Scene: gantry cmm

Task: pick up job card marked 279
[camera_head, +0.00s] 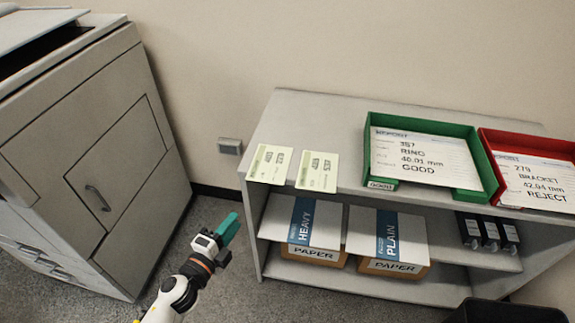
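Two pale green job cards lie flat side by side on the left end of the shelf unit's top. The left job card (269,164) appears to read 279, though its print is small. The right job card (317,171) appears to read 357. My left gripper (228,229) is below and to the left of the cards, in front of the shelf unit and apart from it. A teal bar shows at its tip; I cannot tell whether this is its closed fingers or something between them. My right gripper is not in view.
The shelf unit's top (345,113) also bears a green tray (458,131) with a 357 GOOD report and a red tray (489,146) with a 279 REJECT report. Paper boxes sit on the shelf below. A large grey machine (95,150) stands left. A dark bin (505,312) is bottom right.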

